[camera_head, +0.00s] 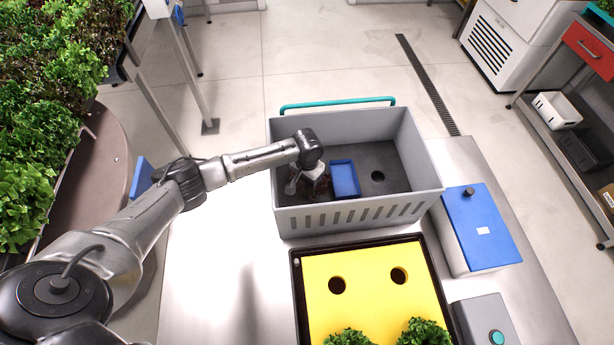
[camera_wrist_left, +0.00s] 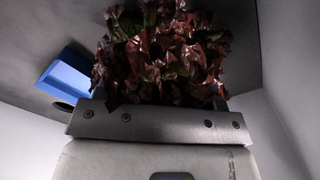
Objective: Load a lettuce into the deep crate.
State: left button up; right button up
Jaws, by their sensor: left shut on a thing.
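The deep crate (camera_head: 410,205) is a grey bin with slots in its front wall, standing on the metal table. My left arm reaches over its left side, and my left gripper (camera_head: 318,184) is down inside the crate's left part. In the left wrist view, a dark red, leafy lettuce (camera_wrist_left: 165,50) sits at the jaws of the left gripper (camera_wrist_left: 160,118), which is shut on it. In the head view the lettuce is mostly hidden by the gripper and arm. I cannot tell whether the lettuce touches the crate floor. My right gripper is not in view.
A small blue box (camera_head: 345,178) is inside the crate beside the gripper, with a dark hole (camera_head: 377,176) to its right. A yellow tray (camera_head: 365,295) with green lettuces stands in front. A blue-lidded box (camera_head: 482,230) is on the right. Lettuce beds (camera_head: 45,110) fill the left.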

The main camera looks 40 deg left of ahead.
pick_arm(q)
jog(key=shift+f, duration=0.1)
jog(key=o, duration=1.2)
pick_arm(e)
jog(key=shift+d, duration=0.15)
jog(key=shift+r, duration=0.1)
pick_arm(q)
notch_tip(320, 180, up, 3)
jog(key=p, duration=0.3)
jog(key=shift+f, duration=0.15)
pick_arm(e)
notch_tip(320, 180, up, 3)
pick_arm(q)
notch_tip(320, 180, up, 2)
jog(key=p, duration=0.3)
jog(key=shift+r, duration=0.2)
jog(key=shift+r+p, duration=0.9)
jog(key=shift+r, duration=0.1)
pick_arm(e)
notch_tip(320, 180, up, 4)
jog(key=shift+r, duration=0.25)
